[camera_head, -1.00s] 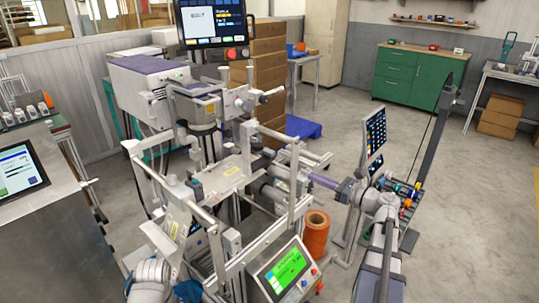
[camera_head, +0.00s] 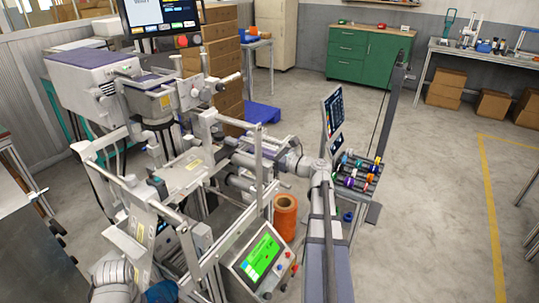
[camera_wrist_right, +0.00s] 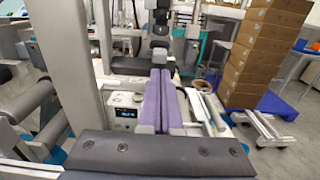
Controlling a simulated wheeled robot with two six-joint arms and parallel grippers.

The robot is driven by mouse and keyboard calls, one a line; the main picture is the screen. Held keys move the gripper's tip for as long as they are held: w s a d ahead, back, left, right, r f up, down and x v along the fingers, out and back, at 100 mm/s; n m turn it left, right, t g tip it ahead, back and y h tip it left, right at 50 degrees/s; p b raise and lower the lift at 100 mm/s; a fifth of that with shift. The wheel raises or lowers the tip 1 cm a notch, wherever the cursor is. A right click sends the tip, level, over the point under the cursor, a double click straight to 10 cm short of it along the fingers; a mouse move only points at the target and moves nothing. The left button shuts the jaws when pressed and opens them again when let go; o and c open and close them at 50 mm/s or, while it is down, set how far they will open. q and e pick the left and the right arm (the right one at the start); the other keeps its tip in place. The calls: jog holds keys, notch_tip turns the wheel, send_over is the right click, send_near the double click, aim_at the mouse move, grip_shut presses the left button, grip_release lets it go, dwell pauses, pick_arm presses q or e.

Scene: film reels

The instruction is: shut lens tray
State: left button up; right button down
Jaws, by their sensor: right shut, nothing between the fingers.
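The film machine (camera_head: 185,172) stands left of centre in the head view, a light grey frame with rollers, posts and a flat plate with a yellow label. I cannot tell which of its parts is the lens tray. My right gripper (camera_head: 237,149) reaches leftward in among the machine's posts, partly hidden by them. In the right wrist view its two purple fingers (camera_wrist_right: 160,75) lie side by side, shut and empty, pointing at a dark mechanism (camera_wrist_right: 160,50). Whether they touch it I cannot tell. My left arm shows at the bottom left of the head view; its gripper is not visible.
A green-lit control panel (camera_head: 259,258) and an orange spool (camera_head: 285,217) stand by the machine's near right side. A rack of coloured reels (camera_head: 355,175) stands right of my right arm. Stacked cartons (camera_wrist_right: 265,50) lie behind. The floor at the right is open.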

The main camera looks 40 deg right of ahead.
send_near(226, 139)
jog(key=shift+w+a+f, duration=0.1)
jog(key=shift+w+f, duration=0.1)
jog(key=shift+w, duration=0.6)
jog(key=shift+w+a+f, duration=0.15)
jog(key=shift+w+f, duration=0.1)
jog(key=shift+w, duration=0.55)
jog(key=x, duration=0.6)
jog(key=shift+w, duration=0.3)
pick_arm(q)
jog(key=shift+s+d, duration=0.1)
pick_arm(e)
jog(key=shift+a+r, duration=0.1)
jog(key=shift+r, duration=0.05)
jog(key=shift+w, duration=0.1)
